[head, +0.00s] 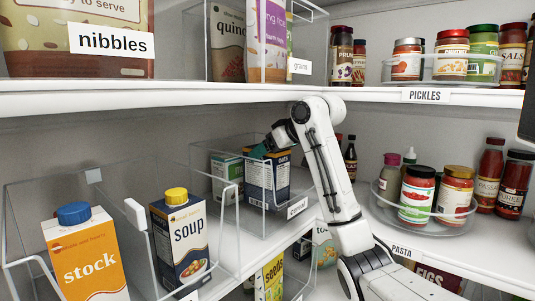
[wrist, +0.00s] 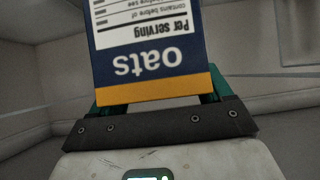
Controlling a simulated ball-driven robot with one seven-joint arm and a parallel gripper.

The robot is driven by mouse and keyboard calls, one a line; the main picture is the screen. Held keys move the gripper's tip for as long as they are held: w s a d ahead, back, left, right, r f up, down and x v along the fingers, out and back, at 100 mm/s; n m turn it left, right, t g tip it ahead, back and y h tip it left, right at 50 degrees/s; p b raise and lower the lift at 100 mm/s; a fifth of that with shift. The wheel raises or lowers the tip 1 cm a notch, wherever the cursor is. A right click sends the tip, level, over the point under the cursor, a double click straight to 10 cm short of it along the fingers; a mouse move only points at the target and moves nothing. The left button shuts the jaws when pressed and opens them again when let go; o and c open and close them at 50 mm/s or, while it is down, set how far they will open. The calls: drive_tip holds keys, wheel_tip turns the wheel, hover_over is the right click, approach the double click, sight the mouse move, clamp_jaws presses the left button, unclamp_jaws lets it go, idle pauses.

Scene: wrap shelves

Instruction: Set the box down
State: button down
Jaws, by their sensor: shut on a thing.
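The dark blue oats box (head: 267,182) is upright inside the clear bin (head: 238,206) labelled cereal on the middle shelf. My gripper (head: 262,152) is shut on the box near its top, with teal fingers on either side. In the wrist view, the oats box (wrist: 150,55) shows its blue face and yellow band between the fingers (wrist: 160,103). Its lower end seems at or near the bin floor; whether it touches cannot be told. A green and white box (head: 227,175) stands just left of it in the same bin.
A soup carton (head: 180,240) and a stock carton (head: 85,255) stand in clear bins at the left. A turntable with jars (head: 425,200) is right of my arm. The upper shelf (head: 200,97) runs above my gripper. Bottles (head: 350,158) stand behind my arm.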

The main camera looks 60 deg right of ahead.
drive_tip(key=shift+f, duration=1.15)
unclamp_jaws()
drive_tip(key=shift+r, duration=0.1)
drive_tip(key=b+v, duration=0.2)
drive_tip(key=v, duration=1)
drive_tip(key=shift+r, duration=0.1)
